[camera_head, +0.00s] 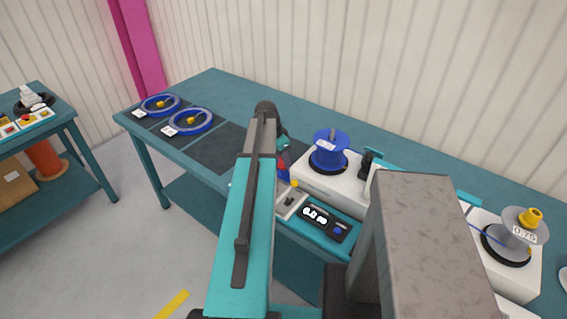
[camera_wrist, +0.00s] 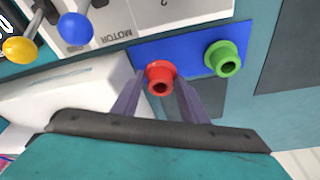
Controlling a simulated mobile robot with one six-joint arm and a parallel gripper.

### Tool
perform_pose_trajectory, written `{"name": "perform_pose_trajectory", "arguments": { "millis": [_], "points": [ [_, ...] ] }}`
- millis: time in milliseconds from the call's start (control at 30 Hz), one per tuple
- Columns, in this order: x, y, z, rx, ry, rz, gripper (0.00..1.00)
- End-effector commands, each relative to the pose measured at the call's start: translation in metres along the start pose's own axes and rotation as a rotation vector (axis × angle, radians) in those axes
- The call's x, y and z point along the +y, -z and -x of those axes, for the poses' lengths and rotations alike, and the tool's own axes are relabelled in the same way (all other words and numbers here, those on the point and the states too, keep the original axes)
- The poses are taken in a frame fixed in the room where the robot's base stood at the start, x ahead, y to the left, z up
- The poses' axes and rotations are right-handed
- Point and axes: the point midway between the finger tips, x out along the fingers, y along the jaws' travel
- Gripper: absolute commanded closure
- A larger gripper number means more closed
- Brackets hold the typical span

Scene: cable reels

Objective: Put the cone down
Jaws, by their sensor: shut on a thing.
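My gripper (camera_wrist: 160,88) has its two fingers on either side of a small red cone (camera_wrist: 161,72) with a hollow end, and is shut on it. The red cone is over the left part of a blue pad (camera_wrist: 190,47); I cannot tell whether it touches the pad. A similar green cone (camera_wrist: 222,57) stands on the right part of the pad, apart from the fingers. In the head view my arm hides most of this area.
A control box with a yellow knob (camera_wrist: 19,50) and a blue knob (camera_wrist: 75,28) is close to the left. A blue reel (camera_head: 328,150) and a grey reel (camera_head: 520,225) stand on the machine. A dark mat (camera_head: 217,149) on the bench is bare.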

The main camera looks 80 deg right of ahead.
Motion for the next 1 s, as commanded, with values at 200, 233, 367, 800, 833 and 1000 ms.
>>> {"name": "perform_pose_trajectory", "arguments": {
  "millis": [200,233,367,800,833,1000],
  "points": [
    [0.0,-0.004,-0.015,0.0,0.0,-0.001,0.83],
    [0.0,-0.004,-0.016,0.0,0.0,-0.001,0.83],
    [0.0,-0.004,-0.017,0.0,0.0,-0.001,0.83],
    [0.0,-0.005,-0.019,0.0,0.0,-0.001,0.53],
    [0.0,-0.005,-0.019,0.0,0.0,-0.001,0.53],
    [0.0,-0.005,-0.019,0.0,0.0,-0.001,0.53]
  ]
}}
